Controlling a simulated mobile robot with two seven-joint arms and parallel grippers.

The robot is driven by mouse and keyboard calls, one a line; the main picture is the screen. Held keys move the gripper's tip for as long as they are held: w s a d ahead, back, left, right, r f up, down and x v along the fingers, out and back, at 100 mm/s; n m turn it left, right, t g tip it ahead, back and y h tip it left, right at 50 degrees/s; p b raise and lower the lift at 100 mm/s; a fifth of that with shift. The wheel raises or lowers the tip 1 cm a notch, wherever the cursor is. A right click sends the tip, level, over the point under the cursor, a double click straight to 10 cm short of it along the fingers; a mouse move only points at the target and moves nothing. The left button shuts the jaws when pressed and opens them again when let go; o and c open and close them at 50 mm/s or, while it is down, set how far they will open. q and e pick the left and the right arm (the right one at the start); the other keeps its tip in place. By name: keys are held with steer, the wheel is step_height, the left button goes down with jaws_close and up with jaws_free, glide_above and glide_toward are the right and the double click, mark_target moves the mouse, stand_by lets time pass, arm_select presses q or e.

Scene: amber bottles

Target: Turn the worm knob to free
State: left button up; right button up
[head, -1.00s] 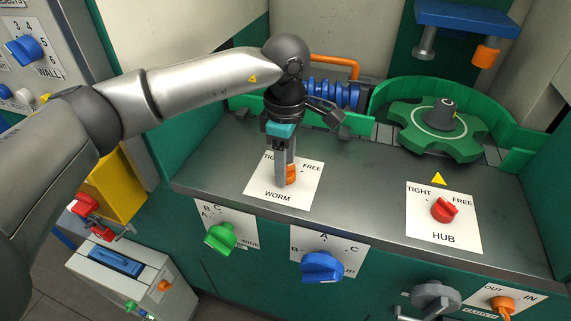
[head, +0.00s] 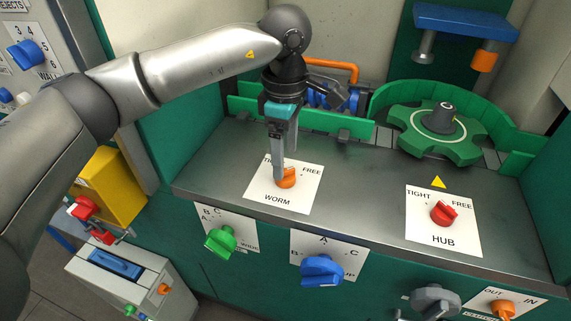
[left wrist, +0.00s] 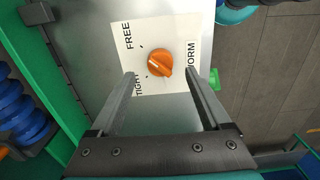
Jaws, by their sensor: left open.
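The orange worm knob (head: 287,179) sits on a white plate (head: 262,191) marked TIGHT, FREE and WORM on the grey ledge. In the left wrist view the knob (left wrist: 160,62) shows whole, with a small pale mark on its lower right part. I cannot tell surely which label it points to. My left gripper (head: 279,174) points down over the plate, its fingers partly covering the TIGHT label in the head view. In the left wrist view its fingers (left wrist: 159,74) are spread, with nothing held, and the knob appears between and just beyond the tips. My right gripper is not in view.
A red hub knob (head: 444,213) stands on its own plate to the right. Green (head: 220,242) and blue (head: 322,269) knobs are on the front panel below. A green star-shaped wheel (head: 440,138) and a green guard stand behind. The ledge between the plates is clear.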

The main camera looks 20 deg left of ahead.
mark_target(286, 170)
arm_select(q)
step_height(286, 170, up, 11)
stand_by(0.5)
